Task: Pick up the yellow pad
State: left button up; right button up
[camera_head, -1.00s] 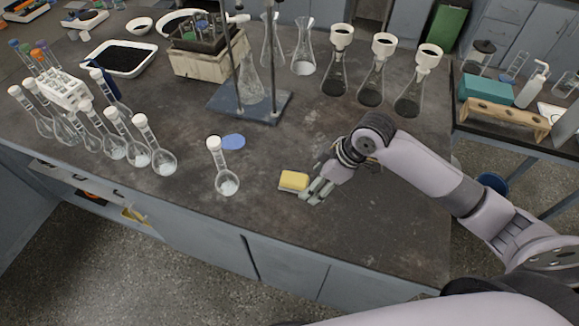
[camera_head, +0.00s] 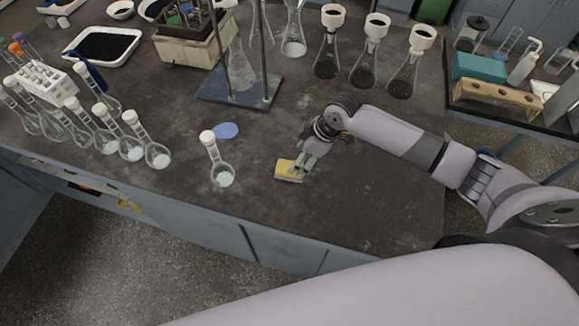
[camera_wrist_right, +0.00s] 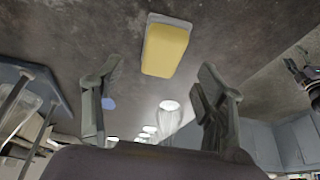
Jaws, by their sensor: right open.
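The yellow pad (camera_head: 287,169) lies on the dark bench top near its front edge. It is a small yellow block with a pale grey layer along one side. My right gripper (camera_head: 300,167) is just above and beside the pad's right end and partly covers it in the head view. In the right wrist view, the pad (camera_wrist_right: 166,47) lies ahead of the open fingers of my right gripper (camera_wrist_right: 157,92), roughly centred, with nothing held between them. My left gripper is not in view.
A flask with a white cap (camera_head: 221,174) stands left of the pad, near a blue disc (camera_head: 226,130). A stand with a blue base (camera_head: 240,90) is behind. Several funnel-topped flasks (camera_head: 364,70) stand at the back right. The bench right of the pad is clear.

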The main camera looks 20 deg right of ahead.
aim_at(282, 164)
jog(key=shift+a+f, duration=0.15)
jog(key=shift+f, duration=0.05)
jog(key=shift+a+f, duration=0.1)
jog(key=shift+f, duration=0.1)
jog(key=p+x, duration=0.1)
jog(key=x, duration=0.2)
jog(key=shift+a+f+p, duration=0.1)
jog(key=shift+a+p, duration=0.15)
jog(key=shift+p, duration=0.15)
jog(key=shift+w+a+f, duration=0.15)
jog(key=shift+a+f, duration=0.05)
jog(key=shift+f, duration=0.4)
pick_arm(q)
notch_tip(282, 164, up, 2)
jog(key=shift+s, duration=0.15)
pick_arm(e)
jog(key=shift+c, duration=0.2)
jog(key=c, duration=1.2)
